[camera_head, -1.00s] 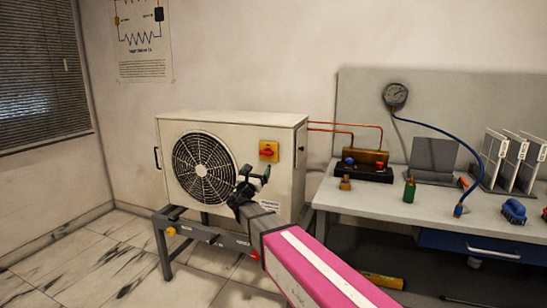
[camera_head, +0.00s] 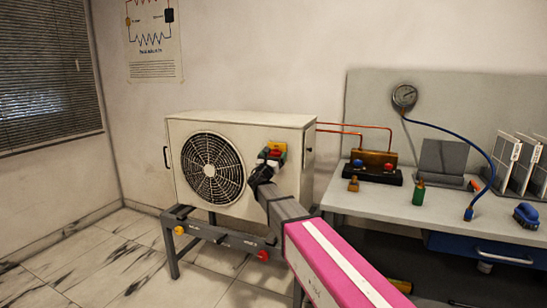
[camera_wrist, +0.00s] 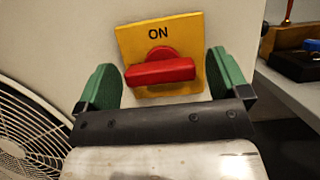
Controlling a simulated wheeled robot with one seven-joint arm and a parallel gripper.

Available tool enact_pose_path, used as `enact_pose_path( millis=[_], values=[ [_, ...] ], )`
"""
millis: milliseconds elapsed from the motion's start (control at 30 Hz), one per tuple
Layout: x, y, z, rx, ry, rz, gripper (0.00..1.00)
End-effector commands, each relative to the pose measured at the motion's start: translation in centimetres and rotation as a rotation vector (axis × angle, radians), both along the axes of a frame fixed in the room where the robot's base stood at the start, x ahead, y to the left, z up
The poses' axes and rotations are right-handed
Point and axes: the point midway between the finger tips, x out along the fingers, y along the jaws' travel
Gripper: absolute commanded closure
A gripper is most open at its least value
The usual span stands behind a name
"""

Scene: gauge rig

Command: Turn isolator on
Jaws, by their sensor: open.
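The isolator is a yellow plate with a red rotary handle (camera_wrist: 160,72) on the front of the white outdoor unit. In the wrist view its plate (camera_wrist: 130,40) reads "ON" above the handle, and the handle lies roughly level, slightly tilted. My gripper (camera_wrist: 165,80) is open, with a green finger pad on each side of the handle, apart from it. In the head view my gripper (camera_head: 268,162) is in front of the isolator (camera_head: 277,148) and hides much of it.
The outdoor unit (camera_head: 185,135) stands on a grey frame (camera_head: 210,232) with a fan grille at left. Floor at left is clear.

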Motion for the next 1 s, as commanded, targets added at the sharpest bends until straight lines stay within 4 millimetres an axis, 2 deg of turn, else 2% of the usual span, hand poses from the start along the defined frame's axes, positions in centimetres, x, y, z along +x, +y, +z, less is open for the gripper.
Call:
enact_pose_path(
  millis=[167, 200, 333, 367, 733, 1000],
  values=[
    [-0.02, 0.01, 0.01, 0.0, 0.0, 0.0, 0.06],
    [-0.02, 0.01, 0.01, 0.0, 0.0, 0.0, 0.1],
    [-0.02, 0.01, 0.01, 0.0, 0.0, 0.0, 0.52],
    [-0.02, 0.01, 0.01, 0.0, 0.0, 0.0, 0.56],
    [0.0, 0.06, 0.01, 0.041, -0.015, 0.0, 0.56],
    [0.06, 0.2, 0.07, 0.197, -0.072, 0.0, 0.56]
  ],
)
